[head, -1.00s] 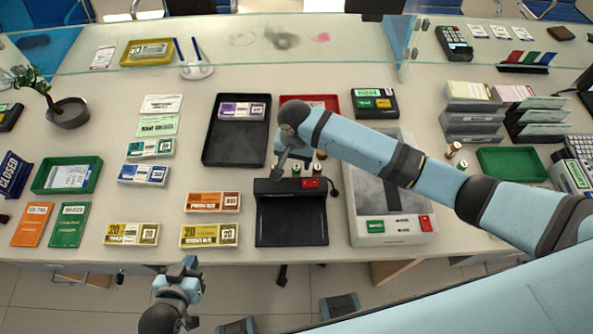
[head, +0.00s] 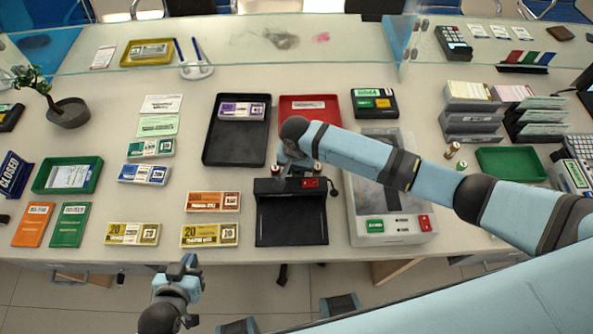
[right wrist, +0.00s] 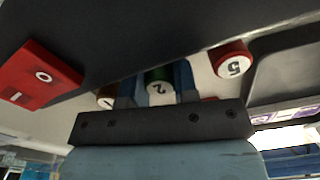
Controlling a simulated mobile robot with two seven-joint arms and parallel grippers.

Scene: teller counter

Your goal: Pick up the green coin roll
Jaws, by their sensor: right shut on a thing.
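The green coin roll (right wrist: 159,79), its end marked 2, sits between the two fingers of my right gripper (right wrist: 156,88) in the right wrist view. The fingers are shut on it. In the head view my right gripper (head: 290,172) is low behind the black counter machine (head: 291,215), and the green roll is hidden there. A red-ended roll (right wrist: 232,60) marked 5 and a brown-ended roll (right wrist: 106,98) marked 1 stand on either side, apart from the green one. My left gripper (head: 186,272) hangs in front of the counter edge, away from the rolls; its jaw opening is unclear.
A black tray (head: 221,155) with a purple banknote bundle and a red tray (head: 326,117) lie behind. A grey machine with green and red buttons (head: 398,228) is to the right. The machine's red switch (right wrist: 38,75) is close to the gripper.

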